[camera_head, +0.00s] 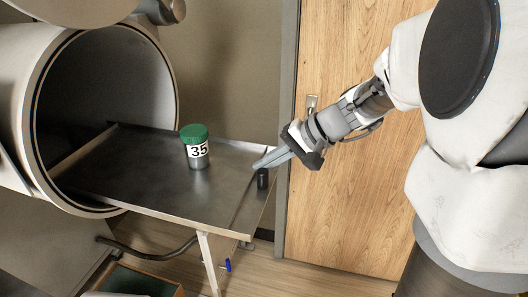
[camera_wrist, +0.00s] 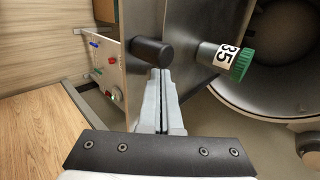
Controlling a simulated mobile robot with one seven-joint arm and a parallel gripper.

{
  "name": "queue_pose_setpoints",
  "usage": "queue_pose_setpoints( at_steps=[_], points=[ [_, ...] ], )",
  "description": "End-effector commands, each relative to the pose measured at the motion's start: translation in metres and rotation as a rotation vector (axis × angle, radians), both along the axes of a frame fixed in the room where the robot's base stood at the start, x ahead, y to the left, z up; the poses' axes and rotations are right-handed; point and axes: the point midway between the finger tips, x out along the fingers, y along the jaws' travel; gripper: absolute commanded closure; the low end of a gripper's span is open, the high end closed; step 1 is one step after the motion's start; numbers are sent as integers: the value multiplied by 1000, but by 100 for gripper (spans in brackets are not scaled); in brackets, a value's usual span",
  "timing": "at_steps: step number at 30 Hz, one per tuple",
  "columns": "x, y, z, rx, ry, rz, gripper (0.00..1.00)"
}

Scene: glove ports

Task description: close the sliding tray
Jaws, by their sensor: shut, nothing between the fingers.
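The sliding tray (camera_head: 120,170), a flat dark metal tray with low edges, sticks far out of the round glove port (camera_head: 20,90) at left in the head view. A dark cylindrical knob (camera_head: 263,179) stands at the tray's right, front end. My gripper (camera_head: 257,166) is shut and empty, its fingertips beside the knob at that end. In the wrist view the shut fingertips (camera_wrist: 160,73) lie just below the knob (camera_wrist: 153,52); I cannot tell whether they touch. A jar with a green lid and the label 35 (camera_head: 196,148) stands upright on the tray.
A control panel with coloured buttons (camera_wrist: 108,62) lies left of the knob in the wrist view. A wooden door (camera_head: 350,200) is behind my arm. An open box (camera_head: 135,280) sits on the floor below the tray. The port opening around the tray is clear.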

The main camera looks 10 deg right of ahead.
Motion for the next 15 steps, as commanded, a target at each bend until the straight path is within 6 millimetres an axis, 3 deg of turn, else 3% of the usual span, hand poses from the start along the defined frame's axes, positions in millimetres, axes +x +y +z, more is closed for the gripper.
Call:
queue_pose_setpoints(
  at_steps=[15],
  points=[
    [69,125,-2,0,4,10,100]
  ],
)
